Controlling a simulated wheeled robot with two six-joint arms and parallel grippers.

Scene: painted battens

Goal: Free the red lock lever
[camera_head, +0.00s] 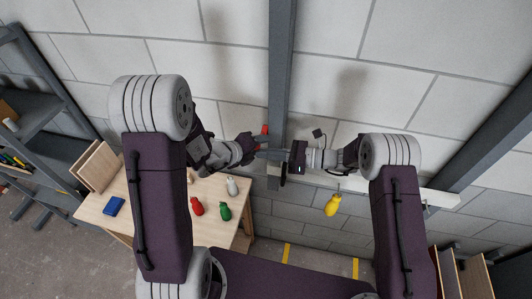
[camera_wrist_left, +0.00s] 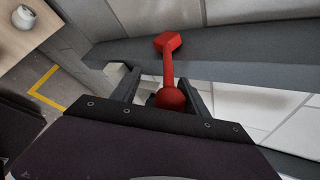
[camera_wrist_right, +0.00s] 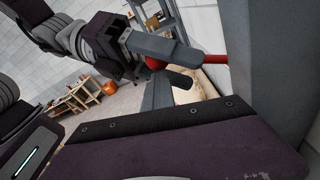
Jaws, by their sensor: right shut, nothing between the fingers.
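The red lock lever (camera_wrist_left: 168,70) is on the grey upright post (camera_head: 281,60); it has a six-sided end and a round ball knob. Its end also shows in the head view (camera_head: 265,129) and its rod in the right wrist view (camera_wrist_right: 214,59). My left gripper (camera_wrist_left: 165,92) is open, with its fingers on either side of the ball knob. Part of the ball is hidden behind the gripper body. My right gripper (camera_head: 272,155) is shut and empty, at the post just below and right of the lever, close to the left fingers.
A pale batten (camera_head: 405,188) runs right from the post along the wall. A yellow object (camera_head: 332,205) hangs below it. A wooden table (camera_head: 150,213) at left holds red (camera_head: 197,206), green (camera_head: 225,212) and white (camera_head: 232,186) containers and a blue box (camera_head: 114,206). Shelves stand far left.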

